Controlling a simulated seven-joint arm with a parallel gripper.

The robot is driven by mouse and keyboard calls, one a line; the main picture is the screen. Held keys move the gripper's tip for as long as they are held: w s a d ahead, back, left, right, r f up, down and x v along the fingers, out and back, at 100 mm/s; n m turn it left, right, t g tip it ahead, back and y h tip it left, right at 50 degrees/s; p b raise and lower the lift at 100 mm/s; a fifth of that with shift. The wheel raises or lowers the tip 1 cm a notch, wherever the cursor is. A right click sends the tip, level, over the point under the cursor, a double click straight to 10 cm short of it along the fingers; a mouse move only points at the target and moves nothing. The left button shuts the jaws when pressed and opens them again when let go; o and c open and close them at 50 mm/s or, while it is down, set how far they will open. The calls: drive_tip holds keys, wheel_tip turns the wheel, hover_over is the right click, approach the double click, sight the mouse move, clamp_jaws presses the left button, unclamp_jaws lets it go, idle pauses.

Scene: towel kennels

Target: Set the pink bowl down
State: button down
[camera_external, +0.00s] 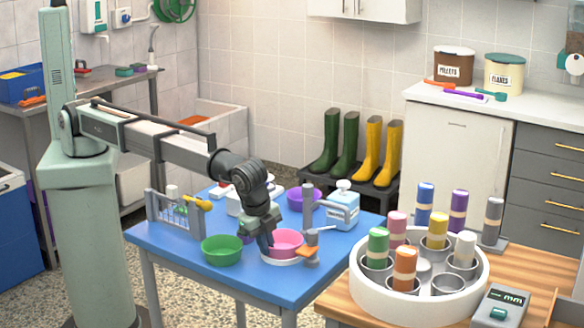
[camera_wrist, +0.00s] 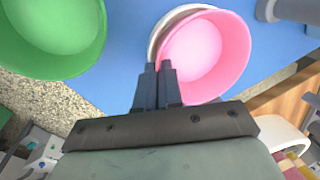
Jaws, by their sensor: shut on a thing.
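The pink bowl (camera_external: 287,240) is upright near the front right of the blue table. It also shows in the wrist view (camera_wrist: 208,55). My gripper (camera_external: 269,248) points down at the bowl's left side, and its fingers in the wrist view (camera_wrist: 159,68) are shut on the bowl's rim. A round white base (camera_external: 276,261) shows under the bowl. In the wrist view the base's white edge (camera_wrist: 153,43) peeks out along one side of the bowl, so the two are not quite centred. I cannot tell whether the bowl touches the base.
A green bowl (camera_external: 222,250) stands left of my gripper. A purple bowl (camera_external: 301,198) is farther back. A grey post with an orange-tipped part (camera_external: 309,252) stands right of the pink bowl. A pale blue bottle (camera_external: 343,207) and a grey rack (camera_external: 172,215) are also on the blue table (camera_external: 190,263).

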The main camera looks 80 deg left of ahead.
drive_tip(key=shift+f, duration=0.1)
drive_tip(key=c, duration=1.3)
unclamp_jaws()
drive_tip(key=v, duration=1.2)
